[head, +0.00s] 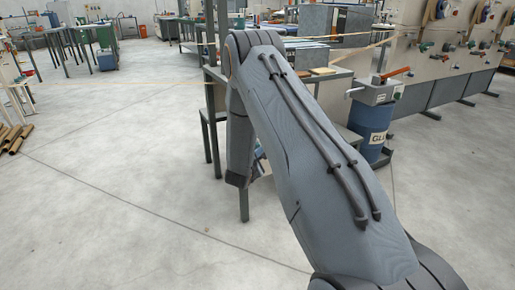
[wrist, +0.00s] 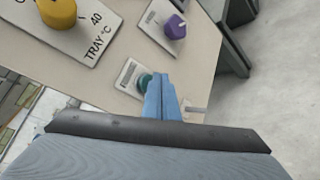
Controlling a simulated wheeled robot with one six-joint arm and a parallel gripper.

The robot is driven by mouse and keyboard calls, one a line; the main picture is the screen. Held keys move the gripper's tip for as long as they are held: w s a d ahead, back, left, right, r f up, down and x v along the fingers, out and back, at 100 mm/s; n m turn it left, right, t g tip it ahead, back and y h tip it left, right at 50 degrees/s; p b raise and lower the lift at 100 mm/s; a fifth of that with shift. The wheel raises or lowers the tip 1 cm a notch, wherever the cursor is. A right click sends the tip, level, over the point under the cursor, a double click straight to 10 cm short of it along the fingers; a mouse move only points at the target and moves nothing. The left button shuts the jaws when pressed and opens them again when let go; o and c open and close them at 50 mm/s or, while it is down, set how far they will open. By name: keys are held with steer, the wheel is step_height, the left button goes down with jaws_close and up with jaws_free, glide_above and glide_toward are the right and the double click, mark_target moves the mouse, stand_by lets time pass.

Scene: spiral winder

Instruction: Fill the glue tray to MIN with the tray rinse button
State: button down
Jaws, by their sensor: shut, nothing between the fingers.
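In the wrist view my gripper (wrist: 161,80) has its two blue fingers together, with nothing between them. The fingertips are at the edge of a teal round button (wrist: 145,81) on a small white label plate (wrist: 128,77). They partly cover it; I cannot tell whether they touch it. The plate's lettering is too small to read, so I cannot confirm it is the tray rinse button. I cannot make out the glue tray or a MIN mark. In the head view my arm hides the panel and most of the gripper.
On the same beige panel (wrist: 95,75) are a yellow knob (wrist: 58,12) labelled TRAY °C and a purple knob (wrist: 175,27). A blue drum (head: 372,128) stands right of my arm. The floor at left is open.

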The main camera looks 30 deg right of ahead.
steer(key=shift+w, duration=0.7)
stand_by(2.0)
steer(key=shift+s, duration=0.15)
stand_by(0.6)
steer(key=shift+s+p, duration=0.5)
steer(key=shift+s, duration=0.25)
steer(key=s+p, duration=0.3)
steer(key=s, duration=0.2)
steer(key=shift+d, duration=0.1)
stand_by(1.2)
